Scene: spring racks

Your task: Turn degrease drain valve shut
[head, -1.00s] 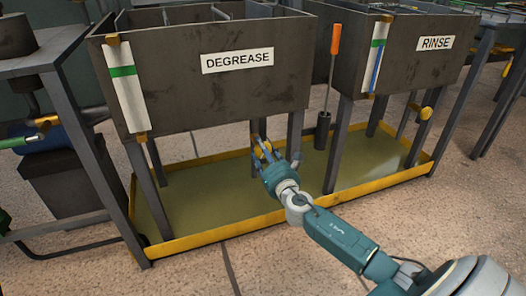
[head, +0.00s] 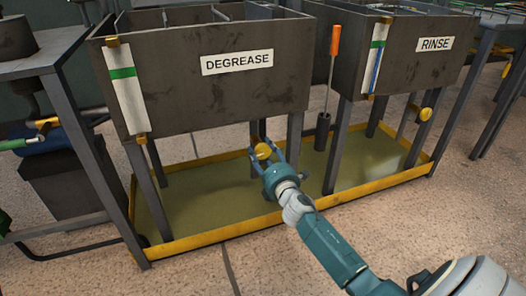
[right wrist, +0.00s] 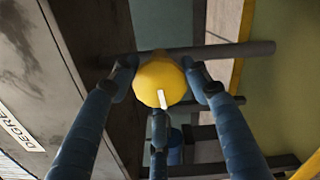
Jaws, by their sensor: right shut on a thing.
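The degrease tank (head: 205,75) bears the label DEGREASE and stands on legs over a yellow-rimmed tray. The drain valve's round yellow knob (head: 262,151) sits under the tank's front edge. My right gripper (head: 265,158) reaches it from the front right. In the right wrist view the gripper's fingers are closed around the yellow knob (right wrist: 159,84), with a fingertip at each side and another finger below. A white mark on the knob points down and slightly right there. A grey pipe (right wrist: 240,50) runs behind the knob. My left gripper is not in view.
The rinse tank (head: 410,65) stands to the right, with its own yellow knob (head: 426,114) below. An orange-handled tool (head: 335,40) stands in a dark holder between the tanks. The yellow tray rim (head: 205,238) runs low along the front. Tank legs flank my gripper.

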